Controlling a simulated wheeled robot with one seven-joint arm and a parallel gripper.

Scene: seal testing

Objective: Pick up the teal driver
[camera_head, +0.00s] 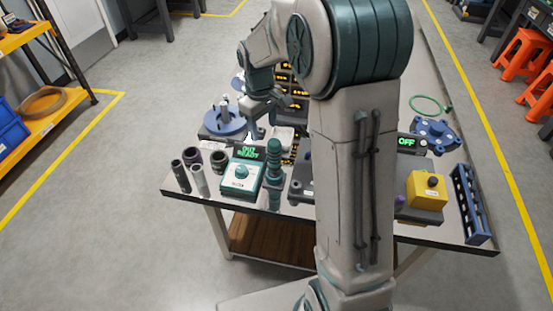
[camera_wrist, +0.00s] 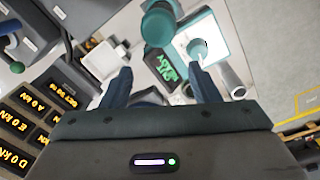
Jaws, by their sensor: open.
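The teal driver (camera_head: 274,168) stands upright near the front edge of the table, just right of the teal-and-white tester box. In the wrist view the driver (camera_wrist: 158,25) shows from above as a round teal top, at the upper middle beyond my fingertips. My gripper (camera_head: 256,130) is over the table behind the driver, partly hidden by my arm. In the wrist view my gripper (camera_wrist: 162,82) has its two fingers spread apart with nothing held between them. The driver is apart from the fingers.
The tester box (camera_head: 241,176) with its green-lit display (camera_head: 248,152) is close beside the driver. Several dark and grey cylinders (camera_head: 200,180) stand to its left. A blue flange (camera_head: 223,124) is behind. A yellow box (camera_head: 427,190) and blue rack (camera_head: 470,203) stand at the right.

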